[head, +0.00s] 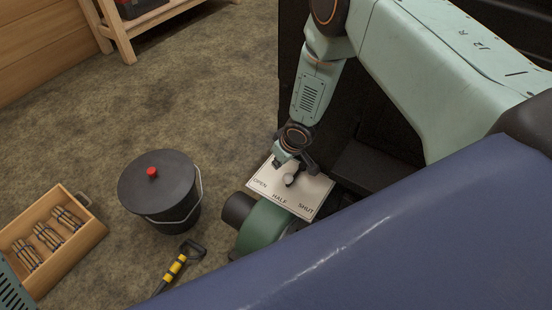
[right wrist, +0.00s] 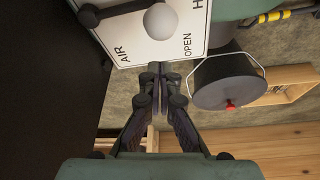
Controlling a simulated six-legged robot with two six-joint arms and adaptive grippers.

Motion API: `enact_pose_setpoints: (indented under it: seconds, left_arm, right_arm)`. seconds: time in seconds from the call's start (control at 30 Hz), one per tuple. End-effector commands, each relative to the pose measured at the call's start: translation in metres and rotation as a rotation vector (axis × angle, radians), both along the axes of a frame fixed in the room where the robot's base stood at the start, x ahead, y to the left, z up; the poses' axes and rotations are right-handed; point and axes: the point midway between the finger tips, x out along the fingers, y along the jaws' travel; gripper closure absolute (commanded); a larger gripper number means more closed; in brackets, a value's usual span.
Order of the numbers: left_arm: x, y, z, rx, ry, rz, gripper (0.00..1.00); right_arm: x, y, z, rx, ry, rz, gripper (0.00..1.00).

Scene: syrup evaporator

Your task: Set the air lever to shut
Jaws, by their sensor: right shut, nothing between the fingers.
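The white air plate (head: 318,198) reads OPEN, HALF and SHUT along its near edge in the head view. It also shows at the top of the right wrist view (right wrist: 150,50), with the word AIR. The air lever is a dark bar with a pale grey ball knob (head: 290,180), also clear in the right wrist view (right wrist: 160,21). It points roughly between OPEN and HALF; the exact mark is hard to tell. My right gripper (right wrist: 155,75) is shut and empty, close to the knob on the OPEN side, apparently not touching it. My left gripper is not in view.
A green rounded housing (head: 264,226) sits just below the plate. A black lidded bucket (head: 160,185) with a red knob stands left, beside a yellow-and-black handle (head: 178,266) and a wooden crate (head: 88,238) of bundles. A dark panel stands behind my right arm.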

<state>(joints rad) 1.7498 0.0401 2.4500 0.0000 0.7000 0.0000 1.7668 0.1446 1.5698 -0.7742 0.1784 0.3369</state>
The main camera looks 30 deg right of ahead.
Motion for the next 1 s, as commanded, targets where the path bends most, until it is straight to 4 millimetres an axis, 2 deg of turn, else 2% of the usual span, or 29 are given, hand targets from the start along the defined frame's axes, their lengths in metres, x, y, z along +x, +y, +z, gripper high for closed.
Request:
enact_pose_setpoints:
  seconds: [0.3,1.0]
  left_arm:
    - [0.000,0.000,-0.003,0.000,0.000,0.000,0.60]
    - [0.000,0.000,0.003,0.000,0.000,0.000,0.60]
  right_arm:
    - [-0.017,-0.005,-0.006,0.001,0.000,-0.001,1.00]
    - [-0.023,-0.001,-0.005,0.002,0.000,0.016,1.00]
